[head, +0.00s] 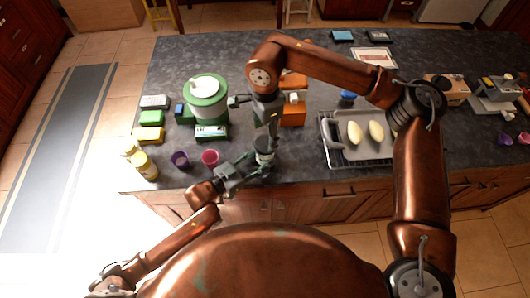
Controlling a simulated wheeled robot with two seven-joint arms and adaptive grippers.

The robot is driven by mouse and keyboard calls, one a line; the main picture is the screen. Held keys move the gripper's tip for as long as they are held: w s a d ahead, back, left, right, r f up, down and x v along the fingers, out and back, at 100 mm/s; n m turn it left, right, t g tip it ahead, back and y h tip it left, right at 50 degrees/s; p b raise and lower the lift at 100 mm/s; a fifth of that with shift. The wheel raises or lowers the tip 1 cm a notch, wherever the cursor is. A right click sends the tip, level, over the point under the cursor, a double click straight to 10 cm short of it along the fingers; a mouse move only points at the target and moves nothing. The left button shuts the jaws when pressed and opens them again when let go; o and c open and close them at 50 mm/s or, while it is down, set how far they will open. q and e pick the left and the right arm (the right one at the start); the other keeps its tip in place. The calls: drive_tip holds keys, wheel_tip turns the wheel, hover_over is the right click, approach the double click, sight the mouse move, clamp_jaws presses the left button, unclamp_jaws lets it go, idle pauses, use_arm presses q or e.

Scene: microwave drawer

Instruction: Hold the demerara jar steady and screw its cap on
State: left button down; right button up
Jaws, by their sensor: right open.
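A small jar (264,157) with a pale band and dark parts stands near the counter's front edge. I take it to be the demerara jar, but its label is too small to read. My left gripper (256,168) reaches in from the left with its fingers at the jar's lower part. I cannot tell whether they are closed on it. My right gripper (268,143) points down from above, directly over the jar, and is open. The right fingers hide the jar's top, so I cannot see whether the cap is on it.
Left of the jar are a maroon cup (210,157), a purple cup (180,159) and yellow jars (145,166). A green-and-white canister (207,98) stands behind. A tray (386,154) with two pale oval items lies right. An orange box (293,108) stands behind my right wrist.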

use_arm(q)
drive_tip(key=c, duration=1.1)
unclamp_jaws()
drive_tip(key=v, duration=1.2)
